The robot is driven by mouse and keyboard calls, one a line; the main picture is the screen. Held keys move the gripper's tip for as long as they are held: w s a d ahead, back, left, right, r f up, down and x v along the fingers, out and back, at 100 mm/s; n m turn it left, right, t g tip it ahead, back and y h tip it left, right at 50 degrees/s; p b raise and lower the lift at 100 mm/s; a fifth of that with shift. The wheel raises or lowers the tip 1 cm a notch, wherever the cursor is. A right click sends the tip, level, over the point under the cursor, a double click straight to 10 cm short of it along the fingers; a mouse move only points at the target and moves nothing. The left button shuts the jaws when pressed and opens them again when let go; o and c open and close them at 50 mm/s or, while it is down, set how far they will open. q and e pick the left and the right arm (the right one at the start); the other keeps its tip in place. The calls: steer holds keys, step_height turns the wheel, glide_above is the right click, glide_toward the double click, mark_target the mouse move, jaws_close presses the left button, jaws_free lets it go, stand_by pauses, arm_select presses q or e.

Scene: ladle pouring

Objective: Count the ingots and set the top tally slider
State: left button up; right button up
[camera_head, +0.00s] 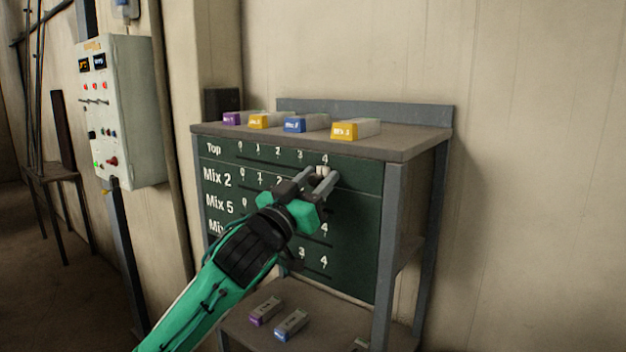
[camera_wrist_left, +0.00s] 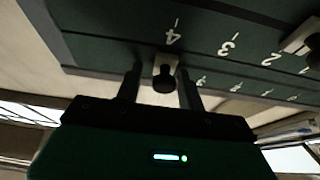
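The dark green tally board (camera_head: 358,215) has rows Top, Mix 2 and Mix 5 and a partly covered lower row. The Top slider (camera_head: 322,171) sits just under the 4 at the right end of its track. My left gripper (camera_head: 318,180) is at it with fingers parted. In the left wrist view the slider knob (camera_wrist_left: 165,76) stands between the fingers, with a gap beside it. Ingots lie on the tabletop: purple (camera_head: 232,118), yellow (camera_head: 265,120), blue (camera_head: 304,123), and another yellow (camera_head: 354,129). My right gripper is out of view.
The lower shelf (camera_head: 250,335) holds a purple-ended ingot (camera_head: 265,311) and a blue-ended ingot (camera_head: 291,325). Another slider (camera_wrist_left: 303,38) shows in the left wrist view. A control box (camera_head: 122,110) hangs at left. My left arm covers the lower left of the board.

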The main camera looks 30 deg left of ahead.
arm_select(q)
steer(key=shift+d+r, duration=0.1)
steer(key=shift+d, duration=0.05)
steer(key=shift+s+a+f+b, duration=0.2)
steer(key=shift+s+f+b, duration=0.15)
steer(key=shift+s, duration=0.1)
steer(key=d+b+v, duration=0.1)
steer(key=b+v, duration=1.1)
steer(key=b, duration=0.3)
steer(key=shift+s+a, duration=0.35)
steer(key=shift+s, duration=0.05)
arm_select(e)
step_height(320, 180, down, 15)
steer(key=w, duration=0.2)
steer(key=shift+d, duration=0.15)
